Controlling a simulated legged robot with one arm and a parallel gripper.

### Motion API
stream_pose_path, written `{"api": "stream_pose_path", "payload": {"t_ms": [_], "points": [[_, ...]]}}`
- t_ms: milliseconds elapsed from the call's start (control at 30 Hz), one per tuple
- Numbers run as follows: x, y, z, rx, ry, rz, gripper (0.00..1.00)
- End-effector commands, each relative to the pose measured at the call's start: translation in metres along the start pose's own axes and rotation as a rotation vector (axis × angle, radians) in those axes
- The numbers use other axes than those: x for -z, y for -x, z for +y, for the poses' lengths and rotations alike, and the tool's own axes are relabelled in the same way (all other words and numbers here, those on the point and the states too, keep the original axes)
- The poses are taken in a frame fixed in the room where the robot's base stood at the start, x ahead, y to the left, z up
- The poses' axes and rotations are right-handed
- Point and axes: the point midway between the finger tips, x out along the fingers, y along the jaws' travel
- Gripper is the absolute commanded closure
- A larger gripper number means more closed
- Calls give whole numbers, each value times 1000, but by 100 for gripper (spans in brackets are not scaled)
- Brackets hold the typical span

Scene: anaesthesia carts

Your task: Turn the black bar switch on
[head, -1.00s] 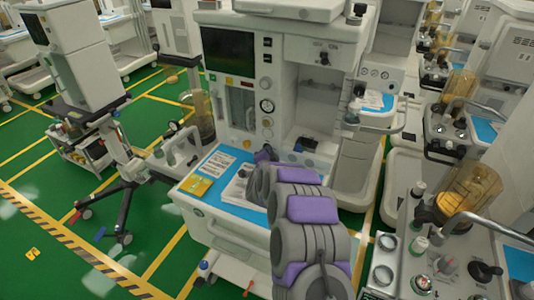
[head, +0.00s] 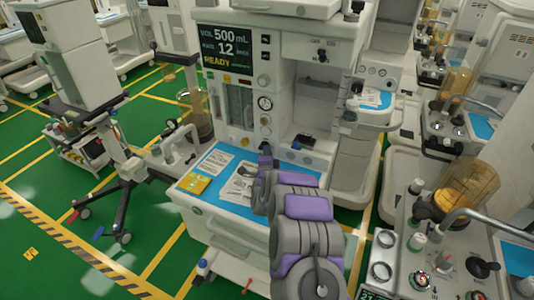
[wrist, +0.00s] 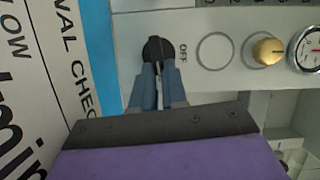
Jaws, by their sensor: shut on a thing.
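The black bar switch (wrist: 156,46) is a round black knob with a raised bar, on the white panel of the anaesthesia cart. In the wrist view the bar runs roughly up and down the picture, and the word OFF is printed to its right. My gripper (wrist: 157,76) has its blue-grey fingers closed on the near end of the bar. In the head view my gripper (head: 265,151) reaches the front panel just above the blue worktop, and the switch is hidden behind it. The cart's screen (head: 226,50) is lit and reads VOL 500 mL, RATE 12, READY.
A brass knob (wrist: 268,51) and a round gauge (wrist: 307,50) sit right of the switch. Printed sheets (head: 216,164) and a yellow card (head: 196,185) lie on the worktop. Another cart (head: 430,250) stands close at the right. Green floor is open at the left.

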Motion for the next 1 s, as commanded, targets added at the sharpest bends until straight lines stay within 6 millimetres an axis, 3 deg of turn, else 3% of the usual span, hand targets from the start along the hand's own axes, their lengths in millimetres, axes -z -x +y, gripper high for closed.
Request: {"api": "stream_pose_path", "payload": {"t_ms": [267, 300, 533, 833, 1000], "points": [[0, 2, 7, -14, 3, -2, 100], [0, 2, 7, -13, 3, -1, 84], [0, 2, 4, -9, 2, -1, 62], [1, 3, 2, -6, 1, -1, 62], [1, 16, 1, -7, 0, 0, 62]]}}
